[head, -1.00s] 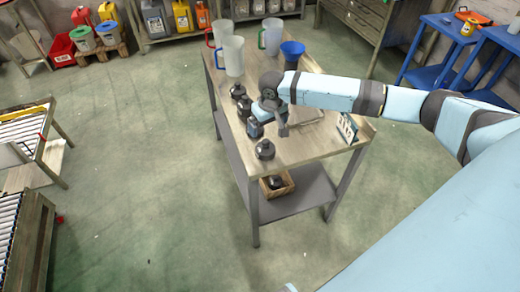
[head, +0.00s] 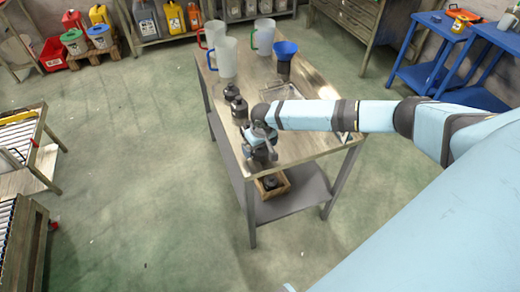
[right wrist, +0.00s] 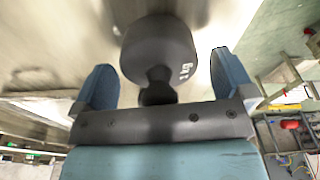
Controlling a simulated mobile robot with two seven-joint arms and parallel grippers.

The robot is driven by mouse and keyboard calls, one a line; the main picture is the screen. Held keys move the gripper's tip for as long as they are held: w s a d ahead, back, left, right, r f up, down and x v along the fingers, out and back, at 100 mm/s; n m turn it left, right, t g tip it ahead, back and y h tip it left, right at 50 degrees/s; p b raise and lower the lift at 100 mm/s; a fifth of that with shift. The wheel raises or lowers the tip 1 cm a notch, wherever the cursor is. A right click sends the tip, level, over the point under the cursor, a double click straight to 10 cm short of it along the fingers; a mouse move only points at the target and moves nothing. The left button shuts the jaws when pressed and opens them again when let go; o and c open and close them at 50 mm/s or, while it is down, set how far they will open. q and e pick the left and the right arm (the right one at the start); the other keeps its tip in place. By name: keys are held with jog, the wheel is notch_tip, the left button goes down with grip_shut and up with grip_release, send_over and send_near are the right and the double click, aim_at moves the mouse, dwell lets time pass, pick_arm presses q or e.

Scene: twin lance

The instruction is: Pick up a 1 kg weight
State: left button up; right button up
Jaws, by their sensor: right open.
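A dark, rounded weight with a narrower neck (right wrist: 158,50) lies between the two blue fingers of my right gripper (right wrist: 164,80) in the right wrist view. White lettering, seen turned round, is on its side. The fingers are open, with a gap on each side of the weight. In the head view my right gripper (head: 259,149) is low over the front of the workbench (head: 305,143) and mostly hides this weight. Two more dark weights, a farther one (head: 231,90) and a nearer one (head: 239,107), stand behind the gripper. My left gripper is not in view.
Translucent jugs (head: 226,58) and a blue funnel (head: 285,48) stand at the bench's far end. A tray (head: 283,91) lies partly behind my right arm. A wooden box (head: 271,186) with a dark item sits on the lower shelf. The floor left of the bench is clear.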

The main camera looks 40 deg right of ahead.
jog(key=c, duration=1.3)
jog(key=shift+w+r, duration=0.1)
jog(key=c, duration=0.3)
jog(key=shift+r, duration=0.15)
